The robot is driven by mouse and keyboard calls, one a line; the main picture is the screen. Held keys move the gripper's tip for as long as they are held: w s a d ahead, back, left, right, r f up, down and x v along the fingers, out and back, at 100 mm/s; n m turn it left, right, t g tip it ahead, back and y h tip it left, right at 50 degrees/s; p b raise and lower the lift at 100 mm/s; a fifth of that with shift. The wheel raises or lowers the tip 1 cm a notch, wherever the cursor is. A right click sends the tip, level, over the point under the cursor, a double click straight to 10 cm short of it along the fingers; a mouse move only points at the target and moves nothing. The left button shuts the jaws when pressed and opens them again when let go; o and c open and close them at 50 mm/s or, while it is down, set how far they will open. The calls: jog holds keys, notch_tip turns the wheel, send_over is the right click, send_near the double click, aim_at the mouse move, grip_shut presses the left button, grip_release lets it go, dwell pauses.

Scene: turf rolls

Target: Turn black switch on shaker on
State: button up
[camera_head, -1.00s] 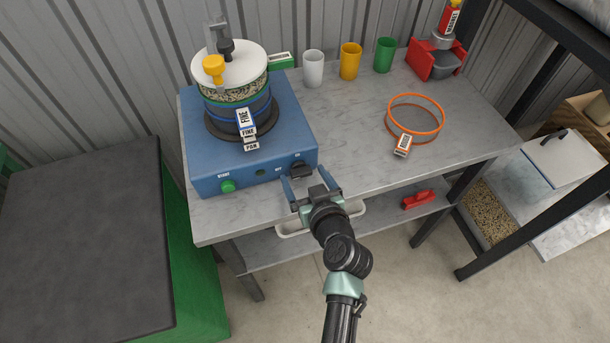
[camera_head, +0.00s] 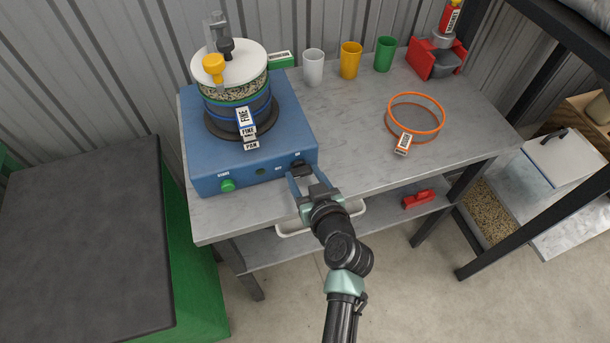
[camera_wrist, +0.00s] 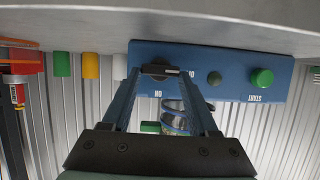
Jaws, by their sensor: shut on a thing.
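The shaker (camera_head: 200,152) is a blue box on the bench with a stack of sieves (camera_head: 236,95) on top. Its black switch (camera_head: 299,168) sits at the right end of the front face. My gripper (camera_head: 301,173) is at that front face, with its blue fingers closed on the switch. In the wrist view, which is upside down, the black switch (camera_wrist: 158,70) is between the fingertips of my gripper (camera_wrist: 160,74). The fingers hide part of the switch and its labels, so I cannot tell its setting clearly.
A green start button (camera_head: 228,186) is at the left of the same face. An orange-rimmed sieve (camera_head: 416,134), white, yellow and green cups, and a red device (camera_head: 420,60) stand on the bench (camera_head: 350,135). A white tray (camera_head: 350,209) lies below my gripper.

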jog(key=shift+f, duration=0.1)
jog(key=m+y+b, duration=0.1)
jog(key=m+b, duration=0.1)
jog(key=b, duration=0.1)
jog(key=shift+w+d+f+m+y+b, duration=0.1)
jog(key=shift+d+f+m+y+b, duration=0.1)
jog(key=shift+d+m+y+b, duration=0.15)
jog(key=m+y+b, duration=0.2)
jog(key=m+b, duration=0.1)
jog(key=shift+w+d+f+g, duration=0.1)
jog(key=shift+d+f+g, duration=0.05)
jog(key=shift+g, duration=0.15)
jog(key=m+y+b, duration=0.2)
jog(key=m+b, duration=0.1)
jog(key=shift+d+f, duration=0.2)
jog(key=shift+f+m+t+y+b, duration=0.1)
jog(key=shift+m+t+y+b, duration=0.35)
jog(key=shift+m, duration=0.35)
jog(key=shift+m+t+y+b, duration=0.2)
jog(key=shift+m+b, duration=0.35)
jog(key=shift+m, duration=0.2)
jog(key=o, duration=1.4)
